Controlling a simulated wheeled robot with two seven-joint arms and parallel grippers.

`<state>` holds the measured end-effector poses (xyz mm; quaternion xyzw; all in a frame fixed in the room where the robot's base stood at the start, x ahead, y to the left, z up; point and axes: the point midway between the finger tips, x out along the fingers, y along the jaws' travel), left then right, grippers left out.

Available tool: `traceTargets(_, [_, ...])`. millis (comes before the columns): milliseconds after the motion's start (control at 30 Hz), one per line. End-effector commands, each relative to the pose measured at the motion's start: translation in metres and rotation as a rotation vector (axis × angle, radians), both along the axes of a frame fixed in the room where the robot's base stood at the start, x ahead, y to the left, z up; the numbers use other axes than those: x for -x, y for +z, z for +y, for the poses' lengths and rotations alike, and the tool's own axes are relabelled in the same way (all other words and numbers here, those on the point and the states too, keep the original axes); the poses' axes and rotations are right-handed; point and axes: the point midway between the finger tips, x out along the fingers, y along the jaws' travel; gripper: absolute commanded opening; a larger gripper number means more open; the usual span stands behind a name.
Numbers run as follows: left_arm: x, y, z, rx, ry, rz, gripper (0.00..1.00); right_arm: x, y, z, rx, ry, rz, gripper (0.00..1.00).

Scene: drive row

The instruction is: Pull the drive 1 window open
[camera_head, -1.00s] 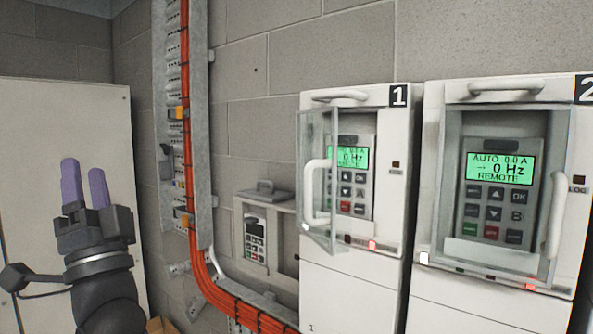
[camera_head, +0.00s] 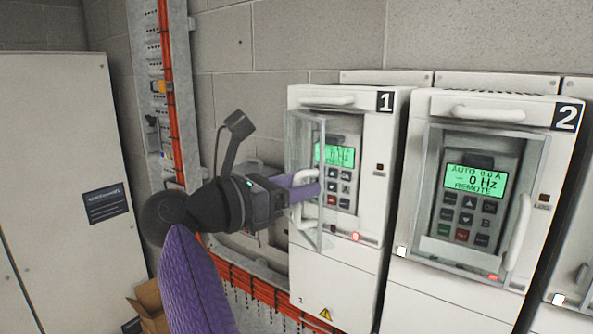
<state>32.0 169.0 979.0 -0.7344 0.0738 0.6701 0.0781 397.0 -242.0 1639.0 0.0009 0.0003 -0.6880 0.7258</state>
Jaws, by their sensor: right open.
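Drive 1 (camera_head: 345,275) is a white cabinet with a "1" label. Its clear window (camera_head: 314,228) stands swung out at the left side of the keypad recess, seen at a steep angle. The keypad (camera_head: 344,180) with a green display shows partly uncovered to its right. The white window handle (camera_head: 304,176) is on the pane. My right gripper (camera_head: 306,190) has purple fingers, open, at the handle and overlapping the pane in the picture. I cannot tell whether the fingers touch the handle or are around it. My left gripper is not in view.
Drive 2 (camera_head: 450,296), with its window shut, stands close on the right. Orange cables (camera_head: 240,287) run down the wall and along the bottom behind my arm. A grey cabinet (camera_head: 60,180) stands at the left. An open cardboard box (camera_head: 150,303) is at the lower left.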

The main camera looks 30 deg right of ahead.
Motion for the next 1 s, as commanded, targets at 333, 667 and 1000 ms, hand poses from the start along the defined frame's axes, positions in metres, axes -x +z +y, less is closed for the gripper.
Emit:
traceTargets(333, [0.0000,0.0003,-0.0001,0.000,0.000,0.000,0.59,-0.0003,-0.0010,-0.0022,0.001,0.001,0.001,0.30])
traceTargets(667, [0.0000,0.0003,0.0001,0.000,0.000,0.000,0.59,-0.0003,-0.0007,-0.0020,0.001,0.001,0.001,0.00])
traceTargets(1000, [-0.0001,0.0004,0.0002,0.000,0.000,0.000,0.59,-0.0003,-0.0004,-0.0019,0.002,0.001,0.001,0.00])
